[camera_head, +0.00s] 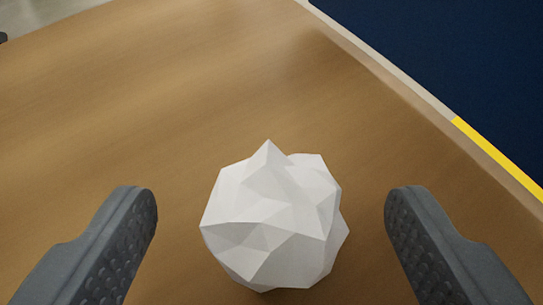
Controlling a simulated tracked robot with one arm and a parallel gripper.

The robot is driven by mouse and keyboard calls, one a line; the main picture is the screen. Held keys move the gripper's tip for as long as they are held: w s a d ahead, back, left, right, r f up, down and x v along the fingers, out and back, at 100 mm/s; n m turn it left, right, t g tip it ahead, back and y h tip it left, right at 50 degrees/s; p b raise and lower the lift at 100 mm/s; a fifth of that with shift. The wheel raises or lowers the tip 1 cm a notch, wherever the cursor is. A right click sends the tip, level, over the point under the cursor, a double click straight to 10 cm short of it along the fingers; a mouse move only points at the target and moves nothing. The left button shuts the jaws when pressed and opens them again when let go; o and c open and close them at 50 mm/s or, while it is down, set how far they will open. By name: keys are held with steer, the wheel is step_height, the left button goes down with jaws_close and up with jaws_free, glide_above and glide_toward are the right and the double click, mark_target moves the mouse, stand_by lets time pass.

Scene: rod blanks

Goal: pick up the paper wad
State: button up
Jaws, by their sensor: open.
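The paper wad (272,222) is a white, crumpled, many-faceted ball. It sits on a brown wooden surface (190,90) at the lower middle of the head camera view. My gripper (270,205) is open, with one dark grey finger to the left of the wad and one to the right. In the picture, clear gaps show between the wad and both fingers. How far the fingertips are above the surface I cannot tell.
The wooden surface has a pale edge (400,85) running diagonally at the right. Beyond it lies a dark blue area (460,50) with a yellow strip (497,157). A small dark thing shows at the far left edge. The wood around and beyond the wad is clear.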

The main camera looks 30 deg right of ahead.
steer(key=shift+w+d+f, duration=0.25)
steer(key=shift+w+d, duration=0.05)
steer(key=shift+w, duration=0.05)
steer(key=c, duration=1)
steer(key=shift+c, duration=0.2)
steer(key=shift+r, duration=0.2)
